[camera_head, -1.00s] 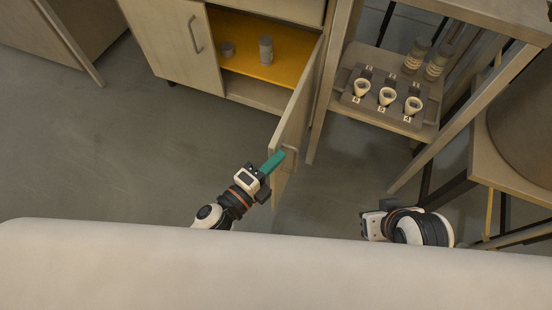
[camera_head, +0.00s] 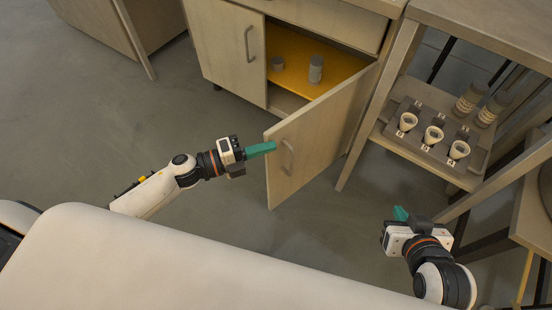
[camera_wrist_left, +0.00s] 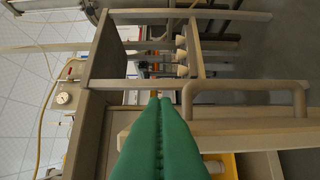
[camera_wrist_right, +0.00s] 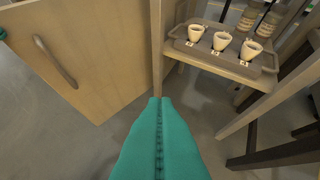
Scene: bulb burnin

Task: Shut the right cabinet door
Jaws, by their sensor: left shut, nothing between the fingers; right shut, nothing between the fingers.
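The right cabinet door (camera_head: 318,140) stands open, swung out from the cabinet, with its bar handle (camera_head: 287,157) on the face toward the right. My left gripper (camera_head: 262,149) is shut and empty, its green fingertips close to the door's free edge; I cannot tell whether they touch. My right gripper (camera_head: 400,213) is shut and empty, away from the door at the lower right. The right wrist view shows the door (camera_wrist_right: 85,60) at left.
The left cabinet door (camera_head: 228,50) is closed. A yellow shelf (camera_head: 340,68) inside holds two grey containers. Right of the door, a rack shelf (camera_head: 420,158) carries a tray with three numbered cups and bottles. Open floor (camera_head: 310,235) lies in front of the door.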

